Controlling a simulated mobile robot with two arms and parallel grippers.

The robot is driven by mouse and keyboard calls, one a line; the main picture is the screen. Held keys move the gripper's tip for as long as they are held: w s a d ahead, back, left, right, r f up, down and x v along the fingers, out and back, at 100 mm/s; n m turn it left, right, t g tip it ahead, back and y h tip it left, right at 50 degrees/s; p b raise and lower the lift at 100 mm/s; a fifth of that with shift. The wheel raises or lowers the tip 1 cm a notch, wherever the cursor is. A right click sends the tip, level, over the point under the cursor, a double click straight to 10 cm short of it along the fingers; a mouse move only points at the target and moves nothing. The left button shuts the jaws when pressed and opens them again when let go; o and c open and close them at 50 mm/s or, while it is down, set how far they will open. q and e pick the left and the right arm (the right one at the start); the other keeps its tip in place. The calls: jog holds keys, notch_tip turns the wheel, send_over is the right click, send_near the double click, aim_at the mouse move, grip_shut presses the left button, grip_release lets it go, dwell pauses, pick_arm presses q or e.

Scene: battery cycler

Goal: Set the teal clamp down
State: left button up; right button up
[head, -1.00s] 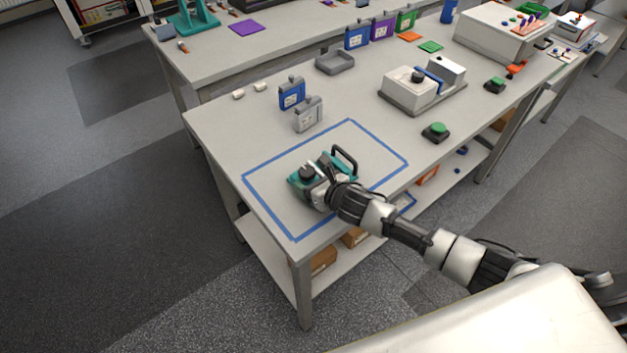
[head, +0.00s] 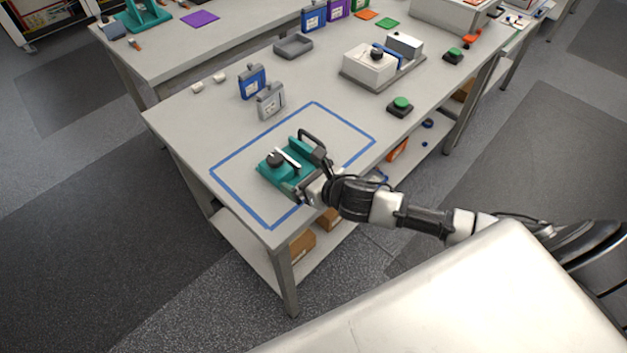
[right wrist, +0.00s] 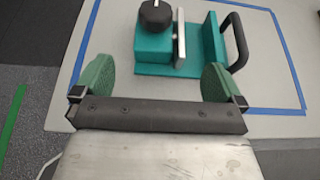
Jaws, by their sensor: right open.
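The teal clamp (head: 290,168) with its black knob, metal plate and black handle stands on the table inside the blue tape outline (head: 232,196). In the right wrist view the clamp (right wrist: 165,55) sits just beyond my fingertips. My right gripper (head: 314,186) is at the clamp's near right side. In the right wrist view its green finger pads (right wrist: 158,82) are wide apart with nothing between them. The left gripper is not in view.
A grey battery pack (head: 270,101) and a blue one (head: 251,82) stand behind the outline. A white device (head: 370,64) and a green button (head: 401,103) are farther right. The table's front edge runs below my right arm.

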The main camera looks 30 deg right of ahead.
jog(key=shift+v, duration=1.75)
jog(key=shift+w, duration=0.1)
